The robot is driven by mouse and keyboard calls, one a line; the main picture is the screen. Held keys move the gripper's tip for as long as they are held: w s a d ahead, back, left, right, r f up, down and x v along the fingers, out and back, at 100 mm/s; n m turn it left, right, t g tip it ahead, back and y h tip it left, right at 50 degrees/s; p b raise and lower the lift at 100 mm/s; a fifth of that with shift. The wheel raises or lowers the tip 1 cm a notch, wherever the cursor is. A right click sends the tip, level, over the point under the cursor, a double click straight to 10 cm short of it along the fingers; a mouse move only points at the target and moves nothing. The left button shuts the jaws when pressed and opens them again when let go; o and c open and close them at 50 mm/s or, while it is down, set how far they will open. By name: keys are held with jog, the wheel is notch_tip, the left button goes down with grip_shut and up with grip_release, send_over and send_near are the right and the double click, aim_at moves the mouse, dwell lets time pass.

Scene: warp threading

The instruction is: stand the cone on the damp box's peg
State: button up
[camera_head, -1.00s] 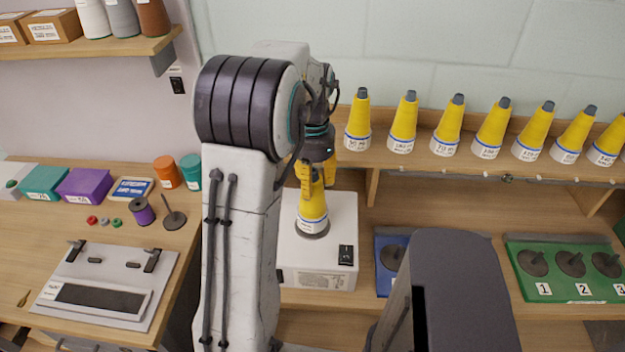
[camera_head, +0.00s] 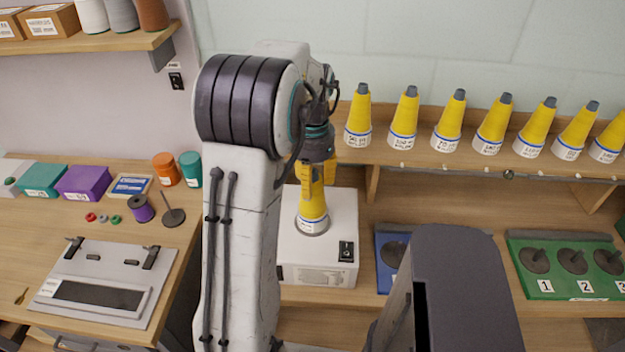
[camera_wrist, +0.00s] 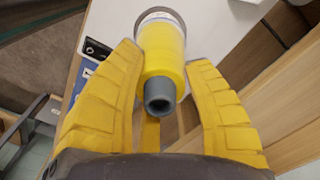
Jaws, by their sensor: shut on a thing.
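A yellow cone (camera_head: 313,210) with a white, blue-lined base band stands upright over the top of the white damp box (camera_head: 335,215). My gripper (camera_head: 314,192) points down over it and is shut on its upper part. In the wrist view, the yellow fingers (camera_wrist: 164,62) flank the cone (camera_wrist: 163,55), with its hollow grey tip facing the camera. The cone's base meets or nearly meets a round grey disc on the box. The box's peg is hidden by the cone, so I cannot tell how fully it is seated.
Several similar yellow cones (camera_head: 404,120) stand on the shelf behind. A blue tray (camera_head: 385,275) and a green numbered board (camera_head: 540,285) with grey pegs lie to the right. A side table (camera_head: 85,225) at left holds boxes, spools and a grey plate.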

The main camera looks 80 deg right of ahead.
jog(key=o, duration=1)
notch_tip(320, 180, up, 12)
